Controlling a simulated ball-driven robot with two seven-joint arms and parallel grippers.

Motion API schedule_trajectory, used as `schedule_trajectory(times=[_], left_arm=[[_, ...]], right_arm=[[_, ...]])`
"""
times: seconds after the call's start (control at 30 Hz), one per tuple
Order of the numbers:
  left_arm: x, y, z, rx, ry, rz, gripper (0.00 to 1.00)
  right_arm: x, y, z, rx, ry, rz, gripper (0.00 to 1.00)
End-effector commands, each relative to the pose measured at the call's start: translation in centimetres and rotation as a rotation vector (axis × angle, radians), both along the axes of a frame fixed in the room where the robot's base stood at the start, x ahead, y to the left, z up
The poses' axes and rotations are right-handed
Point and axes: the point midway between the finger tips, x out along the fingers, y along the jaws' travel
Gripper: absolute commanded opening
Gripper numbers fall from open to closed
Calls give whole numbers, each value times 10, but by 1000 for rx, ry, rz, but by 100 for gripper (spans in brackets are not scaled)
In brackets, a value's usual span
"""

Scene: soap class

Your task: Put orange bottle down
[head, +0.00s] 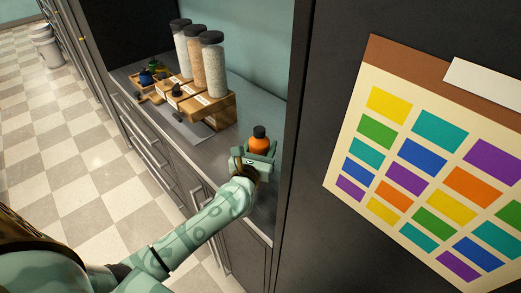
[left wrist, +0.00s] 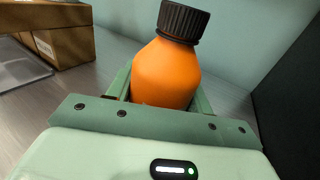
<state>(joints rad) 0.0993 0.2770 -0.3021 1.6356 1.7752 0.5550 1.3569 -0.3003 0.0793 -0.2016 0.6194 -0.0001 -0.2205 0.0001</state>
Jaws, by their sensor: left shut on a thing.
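The orange bottle (head: 260,143) with a black cap is at the right end of the grey counter (head: 215,163) in the head view. It also shows large in the left wrist view (left wrist: 168,73), slightly tilted in the picture. My left gripper (head: 257,152) is shut on the bottle, with a green finger on each side of it in the left wrist view (left wrist: 160,90). The bottle's lower part is hidden by the gripper, so I cannot tell whether its base touches the counter. My right gripper is not in view.
A wooden stand (head: 208,108) with tall jars (head: 209,65) is behind and left of the bottle. Small dark bottles (head: 147,77) stand further left. A dark panel with a colour chart (head: 440,165) rises at the right. Bare counter lies between the stand and the bottle.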

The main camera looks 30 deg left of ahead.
Motion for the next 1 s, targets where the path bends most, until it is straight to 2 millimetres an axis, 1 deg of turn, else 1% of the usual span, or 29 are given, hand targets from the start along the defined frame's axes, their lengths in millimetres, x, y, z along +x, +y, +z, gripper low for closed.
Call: schedule_trajectory(times=[0.03,0.27,0.4,0.43,0.47,0.5,0.73,0.83,0.93,1.0], left_arm=[[0,0,-3,0,-2,0,18],[0,0,-1,1,-4,0,18],[0,0,-6,1,-3,0,18],[0,0,-5,0,-2,0,60],[0,0,-5,0,-2,0,68],[0,0,-4,0,-2,0,73],[0,0,-4,0,-2,0,73],[0,0,1,1,-3,0,73],[-15,-3,-2,0,0,-2,73],[-30,-5,-2,0,1,-1,73]], right_arm=[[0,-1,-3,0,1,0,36],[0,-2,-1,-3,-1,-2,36],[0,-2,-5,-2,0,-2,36],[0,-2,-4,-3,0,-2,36],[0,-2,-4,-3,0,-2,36],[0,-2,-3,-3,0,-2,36],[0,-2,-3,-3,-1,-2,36],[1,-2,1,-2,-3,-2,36],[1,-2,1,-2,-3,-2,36],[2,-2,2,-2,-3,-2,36]])
